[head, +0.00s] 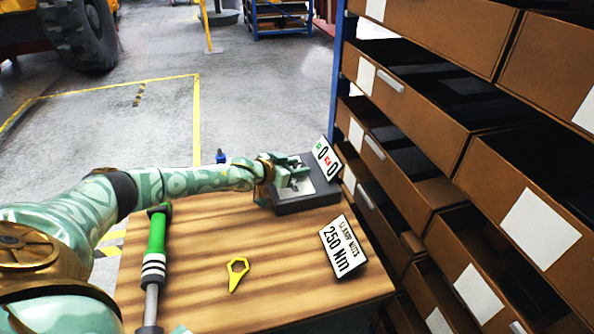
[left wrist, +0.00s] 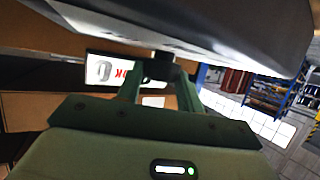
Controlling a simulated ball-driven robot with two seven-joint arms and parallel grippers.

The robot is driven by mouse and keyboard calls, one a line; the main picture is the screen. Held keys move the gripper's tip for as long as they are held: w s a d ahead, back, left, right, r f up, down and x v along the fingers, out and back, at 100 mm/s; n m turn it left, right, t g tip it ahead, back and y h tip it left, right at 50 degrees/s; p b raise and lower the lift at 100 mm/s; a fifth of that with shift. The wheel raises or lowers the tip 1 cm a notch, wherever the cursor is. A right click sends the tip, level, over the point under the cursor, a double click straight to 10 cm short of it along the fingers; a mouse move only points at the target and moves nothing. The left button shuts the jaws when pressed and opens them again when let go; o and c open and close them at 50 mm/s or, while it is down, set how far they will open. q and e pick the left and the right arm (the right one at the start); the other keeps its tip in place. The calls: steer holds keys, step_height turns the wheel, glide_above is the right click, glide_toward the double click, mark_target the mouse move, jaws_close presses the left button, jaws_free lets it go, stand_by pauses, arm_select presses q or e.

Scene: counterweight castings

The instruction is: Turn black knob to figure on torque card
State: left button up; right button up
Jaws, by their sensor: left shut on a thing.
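A dark grey tester box (head: 308,200) sits at the far right corner of the wooden bench, with a white display plate (head: 327,158) showing large zeros and small green and red marks. My left gripper (head: 298,172) is over the box. In the left wrist view its fingers (left wrist: 160,76) are shut on the black knob (left wrist: 164,64), which is mostly hidden. The knob's pointer setting cannot be seen. The torque card (head: 343,246) stands tilted at the bench's right edge and reads "CLAMP NUTS 250 Nm". My right gripper is not in view.
A torque wrench with a green grip (head: 157,233) lies along the bench's left side. A rack of brown drawers (head: 440,125) stands close on the right. The bench top (head: 285,285) is clear between the tag and the card.

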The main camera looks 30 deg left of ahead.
arm_select(q)
steer(key=shift+w+a+m+g+h+b, duration=0.2)
steer(key=shift+m+g+h+b, duration=0.1)
steer(key=shift+m+h+b, duration=0.35)
steer(key=m+g+h+b, duration=0.1)
steer(key=m+h, duration=0.1)
steer(key=m+g+h+b, duration=0.1)
steer(key=shift+a+f+m+h+b, duration=0.15)
steer(key=shift+a+m+h+b, duration=0.05)
steer(key=shift+m+h+b, duration=0.15)
steer(key=shift+m+g+h+b, duration=0.4)
steer(key=shift+m+g+b, duration=0.2)
steer(key=shift+b, duration=0.05)
steer(key=shift+r, duration=0.2)
steer(key=o, duration=1)
steer(key=p+v, duration=0.3)
steer(key=v, duration=1.3)
steer(key=shift+a, duration=0.25)
